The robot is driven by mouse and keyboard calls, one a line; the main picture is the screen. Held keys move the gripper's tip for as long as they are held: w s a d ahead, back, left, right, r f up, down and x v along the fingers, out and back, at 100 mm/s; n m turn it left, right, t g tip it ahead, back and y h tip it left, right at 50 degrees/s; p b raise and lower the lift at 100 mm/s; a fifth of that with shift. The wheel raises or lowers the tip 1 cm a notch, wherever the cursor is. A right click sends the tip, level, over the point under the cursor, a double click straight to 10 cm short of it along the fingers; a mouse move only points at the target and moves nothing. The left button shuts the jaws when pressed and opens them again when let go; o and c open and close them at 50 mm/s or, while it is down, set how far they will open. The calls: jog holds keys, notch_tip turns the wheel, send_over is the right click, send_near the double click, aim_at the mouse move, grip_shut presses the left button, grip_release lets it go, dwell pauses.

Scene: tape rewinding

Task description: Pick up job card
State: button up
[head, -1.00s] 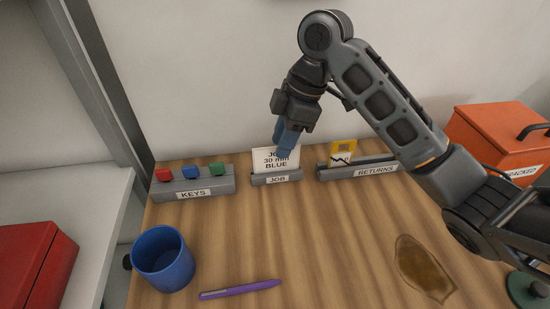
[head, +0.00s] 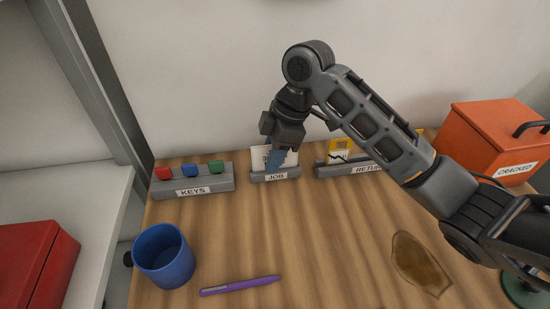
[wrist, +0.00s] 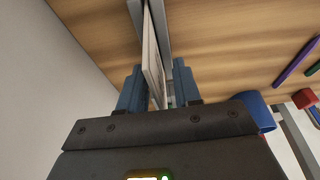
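The white job card (head: 257,162) stands upright in the grey holder labelled JOB (head: 259,178) at the back of the wooden table. My gripper (head: 276,160) is lowered over it, and its blue fingers hide the middle of the card and most of its print. In the wrist view the card (wrist: 154,65) is seen edge-on between the two blue fingers of my gripper (wrist: 159,88). The fingers are apart, one on each side of the card. A gap shows between the card and the right finger; contact with the left finger is unclear.
A KEYS rack (head: 215,185) with coloured blocks stands left of the holder. A RETURNS rack (head: 330,171) with a yellow card is close on the right. A blue mug (head: 163,257), purple pen (head: 240,286) and brown stain (head: 421,264) lie nearer. An orange box (head: 492,140) stands right.

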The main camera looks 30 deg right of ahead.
jog(key=shift+f, duration=0.1)
jog(key=shift+c, duration=0.5)
grip_shut()
